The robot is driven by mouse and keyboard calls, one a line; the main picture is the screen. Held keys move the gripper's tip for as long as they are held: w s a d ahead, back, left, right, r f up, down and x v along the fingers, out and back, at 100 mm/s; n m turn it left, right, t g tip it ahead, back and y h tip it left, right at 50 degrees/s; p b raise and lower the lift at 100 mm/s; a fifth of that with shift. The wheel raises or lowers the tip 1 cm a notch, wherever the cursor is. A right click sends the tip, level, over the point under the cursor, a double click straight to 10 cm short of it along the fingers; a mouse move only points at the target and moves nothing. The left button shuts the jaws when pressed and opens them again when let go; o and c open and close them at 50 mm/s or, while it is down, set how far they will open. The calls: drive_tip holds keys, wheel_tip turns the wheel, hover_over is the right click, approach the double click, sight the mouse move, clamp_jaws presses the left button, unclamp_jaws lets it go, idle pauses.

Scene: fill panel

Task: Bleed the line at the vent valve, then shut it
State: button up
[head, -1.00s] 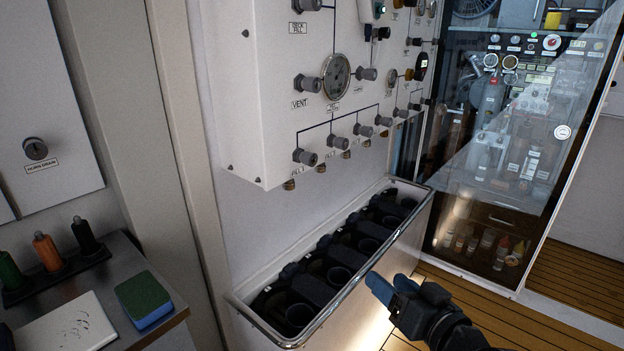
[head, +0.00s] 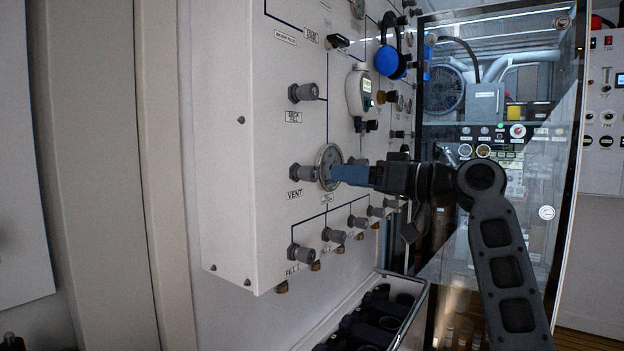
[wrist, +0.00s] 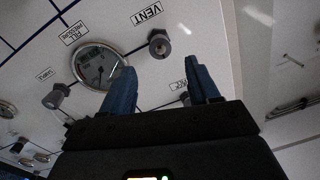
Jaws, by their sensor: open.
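The vent valve (head: 303,172) is a grey knob on the white fill panel (head: 240,80), above its VENT label. It also shows in the wrist view (wrist: 158,42), beyond my fingertips and between them from side to side. A round gauge (head: 328,160) sits right of the valve, partly behind my gripper in the head view; its dial (wrist: 97,65) is clear in the wrist view. My gripper (head: 350,174) has blue fingers, open and empty, in front of the panel near the gauge. In the wrist view the fingers (wrist: 163,90) stand apart and do not touch the knob.
The deck fill knob (head: 307,92) is above the vent valve. A row of fill knobs (head: 301,253) runs below it. A rack of dark cylinders (head: 375,322) stands under the panel. A glass-doored cabinet (head: 500,60) is behind my arm.

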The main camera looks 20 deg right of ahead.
sight(315, 174)
drive_tip(key=shift+p+x, duration=0.55)
drive_tip(key=shift+x, duration=3.35)
drive_tip(key=shift+r, duration=0.1)
drive_tip(key=shift+c, duration=0.2)
drive_tip(key=c, duration=1)
drive_tip(key=shift+b, duration=0.35)
